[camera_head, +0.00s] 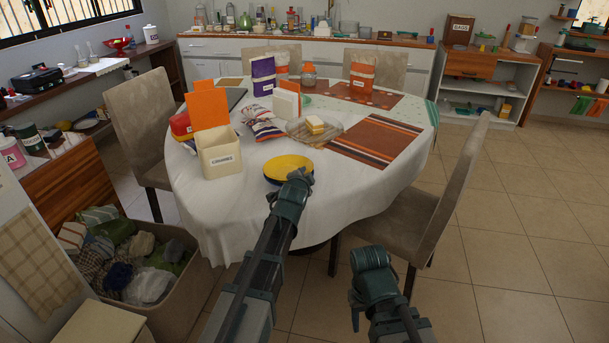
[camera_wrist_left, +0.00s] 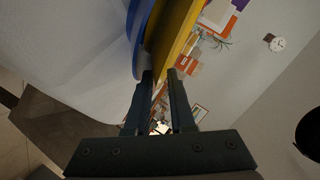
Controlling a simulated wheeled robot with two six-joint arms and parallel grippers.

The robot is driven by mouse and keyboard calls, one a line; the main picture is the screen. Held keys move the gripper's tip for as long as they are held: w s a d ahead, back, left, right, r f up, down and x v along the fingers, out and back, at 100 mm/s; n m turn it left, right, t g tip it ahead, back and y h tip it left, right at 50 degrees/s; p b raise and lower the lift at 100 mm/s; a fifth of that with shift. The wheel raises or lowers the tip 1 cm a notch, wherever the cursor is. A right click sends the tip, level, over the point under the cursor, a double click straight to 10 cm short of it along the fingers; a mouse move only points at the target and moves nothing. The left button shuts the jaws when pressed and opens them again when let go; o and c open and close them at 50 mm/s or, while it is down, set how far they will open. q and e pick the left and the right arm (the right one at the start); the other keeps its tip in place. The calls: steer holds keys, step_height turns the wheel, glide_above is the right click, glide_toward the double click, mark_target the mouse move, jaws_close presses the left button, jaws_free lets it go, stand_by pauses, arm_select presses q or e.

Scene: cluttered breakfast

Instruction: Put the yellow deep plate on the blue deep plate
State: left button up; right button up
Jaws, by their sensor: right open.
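The yellow deep plate (camera_head: 288,166) is at the near edge of the round table in the head view. The blue deep plate (camera_head: 269,181) shows as a thin blue rim just under it. In the left wrist view, the yellow plate (camera_wrist_left: 175,35) and the blue plate (camera_wrist_left: 140,30) appear side by side, close together or touching. My left gripper (camera_head: 299,176) is at the yellow plate's near right rim. In the wrist view its fingers (camera_wrist_left: 160,76) are either side of that rim and look shut on it. My right gripper (camera_head: 370,258) is open and empty, away from the table.
On the white-clothed table (camera_head: 225,215) stand a cream canister (camera_head: 220,155), a chip bag (camera_head: 262,125), a butter dish (camera_head: 315,128) and a striped placemat (camera_head: 375,140). A chair (camera_head: 420,215) stands at the right, a box of cloths (camera_head: 165,285) at lower left.

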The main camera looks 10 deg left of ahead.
arm_select(q)
steer(key=shift+s+r, duration=0.1)
steer(key=shift+s, duration=0.2)
steer(key=shift+p+v, duration=0.6)
steer(key=shift+v, duration=0.85)
steer(key=shift+s, duration=0.15)
steer(key=o, duration=0.6)
steer(key=shift+c, duration=0.2)
steer(key=shift+s, duration=0.15)
steer(key=s, duration=0.7)
steer(key=shift+d, duration=0.2)
stand_by(0.7)
steer(key=shift+s, duration=0.1)
